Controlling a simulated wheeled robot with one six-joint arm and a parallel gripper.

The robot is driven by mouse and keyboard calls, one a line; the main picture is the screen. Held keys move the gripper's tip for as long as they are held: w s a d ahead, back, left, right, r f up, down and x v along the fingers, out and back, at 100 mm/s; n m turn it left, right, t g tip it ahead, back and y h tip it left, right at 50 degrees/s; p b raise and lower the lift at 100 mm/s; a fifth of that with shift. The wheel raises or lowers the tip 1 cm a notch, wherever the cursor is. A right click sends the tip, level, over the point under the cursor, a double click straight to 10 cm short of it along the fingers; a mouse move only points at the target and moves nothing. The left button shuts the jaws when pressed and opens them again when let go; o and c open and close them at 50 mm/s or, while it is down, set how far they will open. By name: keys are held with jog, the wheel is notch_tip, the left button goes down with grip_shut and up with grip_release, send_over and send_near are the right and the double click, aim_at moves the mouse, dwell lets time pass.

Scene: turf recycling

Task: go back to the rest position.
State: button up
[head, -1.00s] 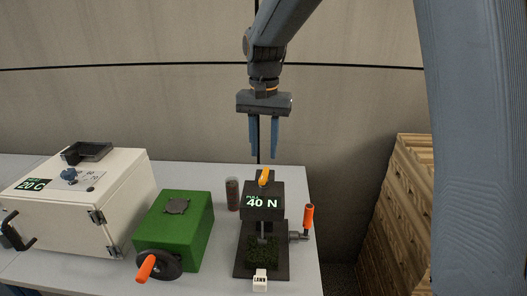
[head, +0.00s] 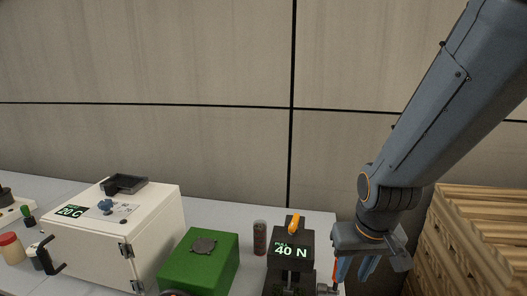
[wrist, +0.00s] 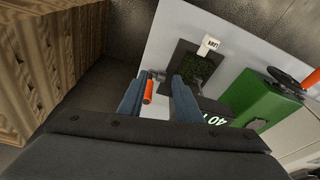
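My gripper (head: 356,268) hangs at the right end of the bench, beside the dark pull tester reading 40 N (head: 291,252). In the wrist view its two blue fingers (wrist: 160,90) stand apart with nothing gripped. The tester's orange crank handle (wrist: 148,92) shows between them, closer to the left finger. I cannot tell whether the handle is between the tips or below them. A green turf piece (wrist: 195,68) with a white tag marked LAWN (wrist: 208,44) sits on the tester's dark base.
A green box (head: 212,262) and a white cabinet reading 20 C (head: 155,228) stand left of the tester. A brown jar (head: 260,238) stands behind. Stacked wooden crates (head: 480,235) are at the right. The space above the bench is clear.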

notch_tip(320, 180, down, 8)
jog(key=g+b, duration=0.1)
jog(key=b, duration=0.5)
jog(key=shift+s+r, duration=0.15)
jog(key=shift+s, duration=0.05)
